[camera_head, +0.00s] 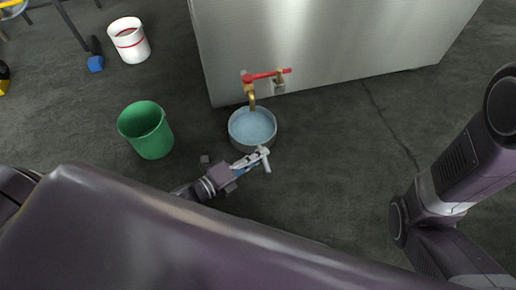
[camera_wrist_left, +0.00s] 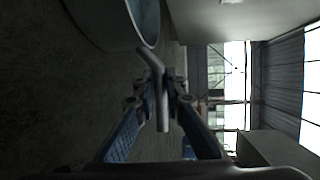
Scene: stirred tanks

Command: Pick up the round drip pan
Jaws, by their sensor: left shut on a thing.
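The round drip pan (camera_head: 239,141) is a grey pan with a pale blue surface inside that looks like liquid. It is below a brass tap, close to the front of the steel tank. My left gripper (camera_head: 258,160) is at the pan's near side, shut on a pale bent bar that looks like the pan's handle. In the left wrist view, this bar (camera_wrist_left: 162,105) lies between the fingers of my left gripper (camera_wrist_left: 163,98), and the pan's rim (camera_wrist_left: 133,18) shows at the top. Whether the pan touches the floor is hard to tell. My right gripper is out of view.
The brass tap (camera_head: 251,94) with a red lever (camera_head: 262,76) stands out from the steel tank (camera_head: 320,40) over the pan. A green bucket (camera_head: 150,137) is left of the pan. A white bucket (camera_head: 131,45) stands farther back. The floor right of the pan is clear.

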